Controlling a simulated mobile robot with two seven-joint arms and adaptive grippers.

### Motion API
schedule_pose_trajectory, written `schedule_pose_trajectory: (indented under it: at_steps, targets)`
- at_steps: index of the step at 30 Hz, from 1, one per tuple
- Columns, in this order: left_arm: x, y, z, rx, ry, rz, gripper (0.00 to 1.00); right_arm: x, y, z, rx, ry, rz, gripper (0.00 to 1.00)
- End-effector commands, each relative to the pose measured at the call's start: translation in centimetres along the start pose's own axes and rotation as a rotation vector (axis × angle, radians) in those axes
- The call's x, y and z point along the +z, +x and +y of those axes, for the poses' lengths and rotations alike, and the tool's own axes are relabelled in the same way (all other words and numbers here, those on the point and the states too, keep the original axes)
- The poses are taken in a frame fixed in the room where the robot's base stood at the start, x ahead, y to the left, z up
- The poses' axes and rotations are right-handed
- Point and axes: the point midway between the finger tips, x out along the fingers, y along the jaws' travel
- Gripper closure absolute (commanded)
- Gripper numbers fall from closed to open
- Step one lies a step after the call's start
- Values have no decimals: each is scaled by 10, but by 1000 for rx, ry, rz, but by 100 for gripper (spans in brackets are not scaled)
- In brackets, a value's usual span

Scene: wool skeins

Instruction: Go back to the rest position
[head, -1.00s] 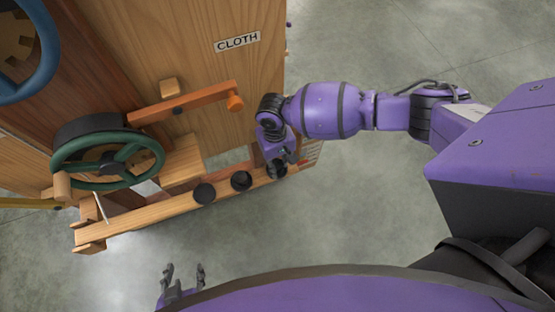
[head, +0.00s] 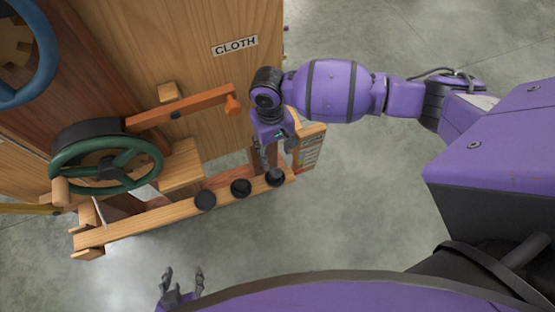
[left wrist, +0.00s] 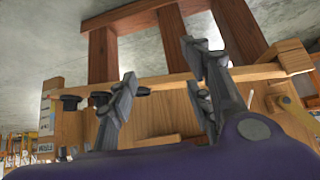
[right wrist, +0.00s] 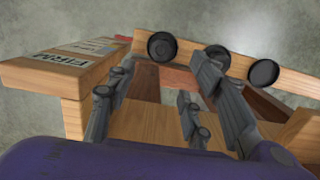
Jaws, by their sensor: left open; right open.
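My right gripper (head: 277,152) is open, just above the right end of a wooden rail (head: 140,221) that carries three black knobs. The rightmost knob (head: 275,177) is close to its fingers, with nothing seen between them. In the right wrist view the open fingers of the right gripper (right wrist: 162,75) point toward the rail and knobs. My left gripper (head: 183,275) is open and empty at the bottom of the head view, apart from the rail, over the floor. In the left wrist view the open left gripper (left wrist: 162,78) has the wooden frame beyond it.
A wooden machine fills the upper left, with a "CLOTH" label (head: 235,45), an orange lever (head: 190,105), a green handwheel (head: 107,165) and a blue wheel (head: 35,60). A labelled board (head: 310,147) stands beside my right gripper. Bare floor (head: 390,195) lies below and right.

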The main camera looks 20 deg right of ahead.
Motion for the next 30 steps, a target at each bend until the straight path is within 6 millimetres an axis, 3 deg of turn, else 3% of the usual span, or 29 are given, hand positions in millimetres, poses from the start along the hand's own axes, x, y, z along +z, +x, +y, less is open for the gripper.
schedule_pose_trajectory:
  at_steps: [3,7,18,23,27,30]
  targets:
    - [0,0,0,0,-1,-1,54,0,-20,-1,-1,-2,1,53]
    - [0,0,0,0,-1,-1,54,0,-31,0,0,-2,1,53]
    - [-2,0,0,-1,0,3,54,2,-33,-4,-11,-7,3,53]
    - [-9,-3,0,0,-1,11,54,22,-7,-37,-133,-57,42,53]
    - [-17,-6,1,2,-4,17,54,46,18,-79,-303,-103,146,53]
    - [-21,-9,2,5,-5,19,54,59,28,-98,-398,-110,250,53]
